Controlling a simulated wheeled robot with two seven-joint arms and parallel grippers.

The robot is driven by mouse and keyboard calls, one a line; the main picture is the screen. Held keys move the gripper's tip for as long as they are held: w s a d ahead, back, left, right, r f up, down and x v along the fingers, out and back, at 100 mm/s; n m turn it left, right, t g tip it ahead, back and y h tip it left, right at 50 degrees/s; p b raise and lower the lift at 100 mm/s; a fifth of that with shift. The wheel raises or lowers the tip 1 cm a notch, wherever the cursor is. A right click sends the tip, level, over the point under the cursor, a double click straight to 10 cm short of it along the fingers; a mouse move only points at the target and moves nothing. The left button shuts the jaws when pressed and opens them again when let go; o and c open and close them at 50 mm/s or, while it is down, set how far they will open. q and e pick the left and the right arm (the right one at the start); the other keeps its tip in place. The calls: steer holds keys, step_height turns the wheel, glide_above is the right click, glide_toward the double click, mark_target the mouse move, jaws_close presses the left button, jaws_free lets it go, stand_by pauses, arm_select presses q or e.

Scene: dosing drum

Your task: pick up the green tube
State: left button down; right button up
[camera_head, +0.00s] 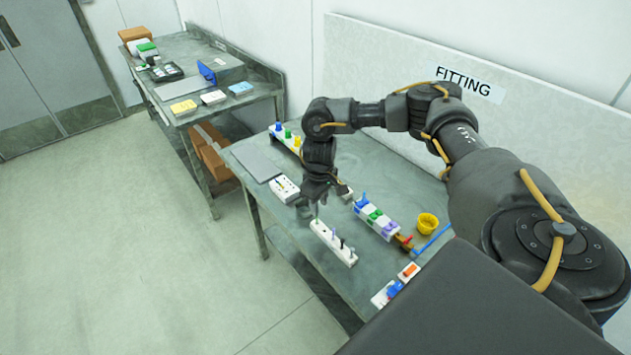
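A small green tube (317,220) stands at the far left end of a white rack (335,247) on the near bench. The rack also holds a purple piece (334,233) and dark pieces towards its near end. My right gripper (314,207) points down right over the green tube's end of the rack. The fingers are small and dark here, so I cannot tell whether they are apart or touch the tube. My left gripper is not in view.
A white block with blue, green and purple pieces (376,217) lies right of the rack. A yellow cup (427,223) stands further right. A white socket strip (285,188) and a grey plate (256,163) lie to the left. A second bench (190,60) stands behind.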

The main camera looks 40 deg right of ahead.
mark_target(317, 220)
steer(key=f, duration=0.2)
steer(key=f+p, duration=0.1)
steer(key=f, duration=0.1)
steer(key=f+p, duration=0.1)
steer(key=f, duration=0.1)
steer(key=shift+w+a, duration=0.2)
steer(key=shift+w, duration=0.05)
steer(key=shift+f, duration=0.25)
jaws_close()
